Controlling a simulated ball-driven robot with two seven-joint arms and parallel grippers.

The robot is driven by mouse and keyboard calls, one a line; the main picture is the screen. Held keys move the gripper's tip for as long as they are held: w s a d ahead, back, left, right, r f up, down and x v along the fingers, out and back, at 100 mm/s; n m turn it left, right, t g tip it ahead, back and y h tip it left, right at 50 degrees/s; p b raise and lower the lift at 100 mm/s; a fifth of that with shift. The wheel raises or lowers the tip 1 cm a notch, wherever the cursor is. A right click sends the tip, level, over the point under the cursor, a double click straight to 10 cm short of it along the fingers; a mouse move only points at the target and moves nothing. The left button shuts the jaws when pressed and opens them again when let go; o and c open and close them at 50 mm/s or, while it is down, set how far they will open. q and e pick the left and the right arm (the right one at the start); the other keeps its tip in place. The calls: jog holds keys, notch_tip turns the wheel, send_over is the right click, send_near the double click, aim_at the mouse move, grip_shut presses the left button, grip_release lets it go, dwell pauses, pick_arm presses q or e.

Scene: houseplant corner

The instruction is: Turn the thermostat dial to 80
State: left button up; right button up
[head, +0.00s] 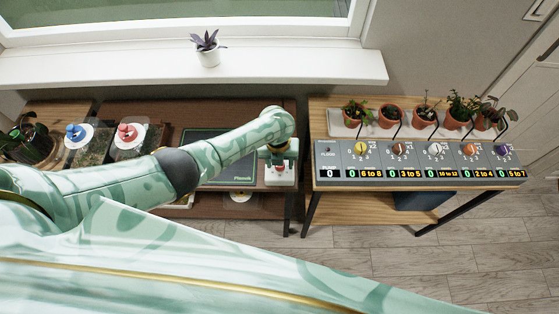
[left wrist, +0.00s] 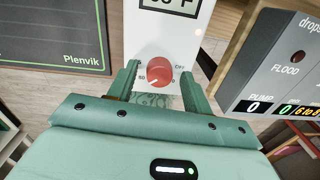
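The thermostat is a white panel (head: 281,178) with a red dial, at the right end of the dark brown bench. In the left wrist view the red dial (left wrist: 160,72) has a small pale mark at its lower left. "OFF" is printed at its upper right and a small number at its left, too small to read surely. The display (left wrist: 171,4) above is cut off by the picture edge, showing "F". My left gripper (left wrist: 160,86) is open, its two fingers apart on either side of the dial; contact cannot be told. My right gripper is not in view.
A dark mat marked Plenvik (head: 228,180) lies left of the thermostat. A grey control console (head: 420,163) with knobs and potted plants stands on a wooden table to the right, across a narrow gap. Terrariums with blue and red knobs (head: 127,131) stand at left.

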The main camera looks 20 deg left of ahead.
pick_arm(q)
jog(key=shift+r, duration=0.1)
notch_tip(320, 180, up, 16)
jog(key=p, duration=0.8)
jog(key=shift+a, duration=0.35)
